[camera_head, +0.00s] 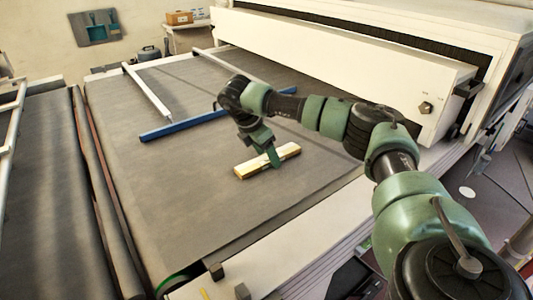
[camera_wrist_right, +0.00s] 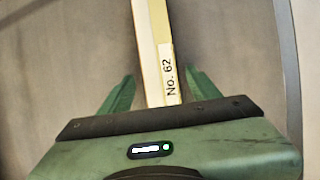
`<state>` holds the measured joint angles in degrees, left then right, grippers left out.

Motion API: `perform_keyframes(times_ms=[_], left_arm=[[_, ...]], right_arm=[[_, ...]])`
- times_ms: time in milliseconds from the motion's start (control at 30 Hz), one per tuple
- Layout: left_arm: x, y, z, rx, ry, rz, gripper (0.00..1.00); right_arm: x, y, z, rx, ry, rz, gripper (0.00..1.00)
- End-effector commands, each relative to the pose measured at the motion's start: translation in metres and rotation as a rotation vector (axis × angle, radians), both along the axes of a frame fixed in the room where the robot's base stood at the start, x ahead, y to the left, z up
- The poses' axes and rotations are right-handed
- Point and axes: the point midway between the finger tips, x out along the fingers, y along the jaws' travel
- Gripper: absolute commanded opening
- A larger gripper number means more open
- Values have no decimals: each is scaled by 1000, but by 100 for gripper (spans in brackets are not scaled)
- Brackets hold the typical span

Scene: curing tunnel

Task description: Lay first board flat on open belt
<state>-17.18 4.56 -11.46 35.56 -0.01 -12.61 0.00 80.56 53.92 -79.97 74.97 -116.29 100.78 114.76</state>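A narrow, pale yellow board (camera_head: 250,170) lies on the grey belt (camera_head: 190,205), its long side slanting up to the right. In the right wrist view the board (camera_wrist_right: 154,45) runs away from the gripper and carries a "No. 62" label. My right gripper (camera_head: 272,158) is over the board from above. In the wrist view its two green fingers (camera_wrist_right: 161,80) are spread on either side of the board, with a visible gap at each side. The board appears flat on the belt; its underside is hidden. My left gripper is not in view.
A blue bar (camera_head: 185,125) with a white rail (camera_head: 148,92) lies across the belt beyond the board. The cream tunnel housing (camera_head: 330,50) stands behind. Another dark belt (camera_head: 40,190) runs at the left. The belt's near left part is clear.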

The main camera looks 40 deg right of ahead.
Motion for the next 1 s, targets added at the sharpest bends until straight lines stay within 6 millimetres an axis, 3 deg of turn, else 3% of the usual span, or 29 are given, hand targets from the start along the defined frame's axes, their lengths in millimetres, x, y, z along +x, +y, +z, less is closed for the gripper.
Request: perform_keyframes(times_ms=[233,367,833,1000], left_arm=[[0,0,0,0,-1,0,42],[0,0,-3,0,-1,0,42],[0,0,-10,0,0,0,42],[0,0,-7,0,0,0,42]], right_arm=[[0,1,2,0,-1,0,62],[2,6,12,2,-4,2,62],[6,40,100,-1,-4,2,62],[6,45,111,-1,-2,0,62]])
